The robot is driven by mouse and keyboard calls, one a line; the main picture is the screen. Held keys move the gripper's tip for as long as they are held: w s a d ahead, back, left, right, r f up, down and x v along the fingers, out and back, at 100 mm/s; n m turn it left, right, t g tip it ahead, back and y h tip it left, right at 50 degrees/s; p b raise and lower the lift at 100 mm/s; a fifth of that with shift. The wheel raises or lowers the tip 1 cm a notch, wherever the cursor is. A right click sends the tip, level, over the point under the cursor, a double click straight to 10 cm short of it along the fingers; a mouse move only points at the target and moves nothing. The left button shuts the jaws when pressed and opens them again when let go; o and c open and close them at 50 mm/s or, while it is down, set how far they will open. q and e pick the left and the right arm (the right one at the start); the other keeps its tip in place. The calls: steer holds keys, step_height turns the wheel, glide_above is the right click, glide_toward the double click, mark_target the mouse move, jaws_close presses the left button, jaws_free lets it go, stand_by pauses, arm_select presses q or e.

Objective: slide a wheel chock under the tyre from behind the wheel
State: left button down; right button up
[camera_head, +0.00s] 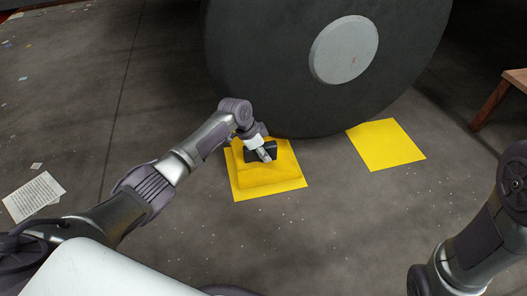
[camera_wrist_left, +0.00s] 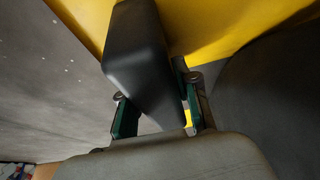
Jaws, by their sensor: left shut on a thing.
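A large dark tyre (camera_head: 260,60) with a pale grey hub (camera_head: 344,50) stands upright on the floor. The yellow wheel chock (camera_head: 262,174) sits on a yellow floor square (camera_head: 243,192), just left of the tyre's lowest part. My left gripper (camera_head: 265,153) is shut on the chock's black grip block (camera_head: 249,154). In the left wrist view the black block (camera_wrist_left: 138,60) is between the fingers, with the yellow chock body (camera_wrist_left: 215,22) beyond. The arm partly hides the chock's tyre side, so I cannot tell whether it touches the tyre. My right gripper is out of view.
A second yellow square (camera_head: 385,144) lies flat and bare to the right of the tyre. A wooden stool (camera_head: 492,102) stands at the right edge. A printed sheet (camera_head: 34,196) lies on the left floor. The floor in front is clear.

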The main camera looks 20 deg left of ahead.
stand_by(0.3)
arm_select(q)
steer(key=c, duration=0.8)
jaws_free()
steer(key=shift+f, duration=0.15)
